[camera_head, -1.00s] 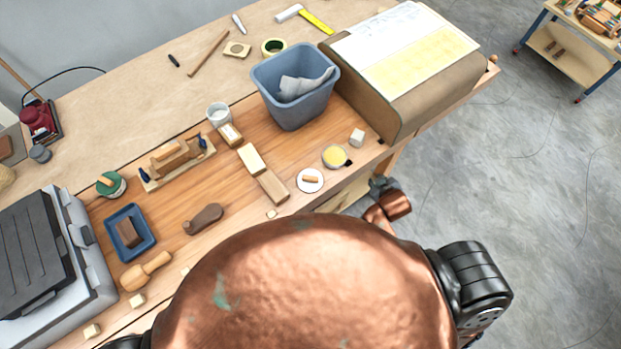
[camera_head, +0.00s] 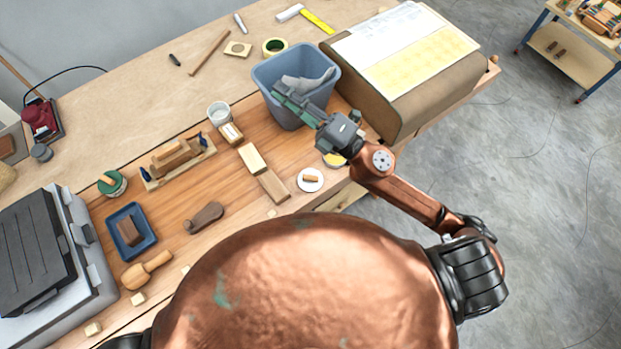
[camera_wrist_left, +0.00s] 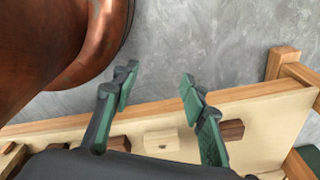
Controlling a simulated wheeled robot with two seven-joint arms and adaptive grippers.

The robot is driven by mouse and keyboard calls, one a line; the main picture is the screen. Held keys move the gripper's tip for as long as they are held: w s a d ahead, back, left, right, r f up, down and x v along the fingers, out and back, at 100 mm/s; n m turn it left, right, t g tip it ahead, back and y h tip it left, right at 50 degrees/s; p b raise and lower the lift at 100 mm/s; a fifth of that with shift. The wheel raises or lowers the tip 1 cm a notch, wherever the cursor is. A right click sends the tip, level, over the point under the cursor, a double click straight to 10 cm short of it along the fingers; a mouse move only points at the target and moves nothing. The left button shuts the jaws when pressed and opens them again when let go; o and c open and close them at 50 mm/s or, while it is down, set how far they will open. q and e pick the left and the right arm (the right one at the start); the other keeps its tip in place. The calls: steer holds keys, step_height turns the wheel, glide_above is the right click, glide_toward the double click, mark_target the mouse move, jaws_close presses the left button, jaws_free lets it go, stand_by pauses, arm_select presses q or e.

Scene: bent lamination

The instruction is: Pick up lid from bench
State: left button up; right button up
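A round white lid (camera_head: 310,179) with a small wooden handle lies flat on the bench (camera_head: 190,240) near its front edge in the head view. My right gripper (camera_head: 281,92) is above and behind it, with its fingers over the blue bin; nothing touches the lid. Whether these fingers are spread or closed is unclear. My left gripper is not in the head view. In the left wrist view my left gripper (camera_wrist_left: 160,84) is open and empty, its two green-padded fingers well apart, with floor and a wooden edge beyond.
The blue bin (camera_head: 262,82) with grey cloth stands behind the lid. A yellow-filled tin (camera_head: 331,160) is partly hidden by my right wrist. Wooden blocks (camera_head: 252,158) lie left of the lid. A light wooden block (camera_wrist_left: 161,143) shows below my left fingers.

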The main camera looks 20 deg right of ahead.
steer(key=s+a+f+n+g+y, duration=0.2)
steer(key=s+a+n+g+y, duration=0.15)
steer(key=a+n+g, duration=0.35)
steer(key=s+a+f+n+g, duration=0.3)
steer(key=s+f+n+g, duration=0.1)
steer(key=n, duration=0.2)
steer(key=n+g+h, duration=0.3)
steer(key=n+h, duration=0.5)
steer(key=h, duration=0.6)
glide_toward(311, 177)
steer(key=f, duration=0.1)
steer(key=p+x, duration=0.1)
steer(key=x, duration=0.7)
steer(key=shift+w+a+r, duration=0.1)
steer(key=shift+a, duration=0.1)
arm_select(q)
steer(key=shift+s+r, duration=0.35)
steer(key=shift+r, duration=0.35)
arm_select(e)
steer(key=shift+c, duration=0.2)
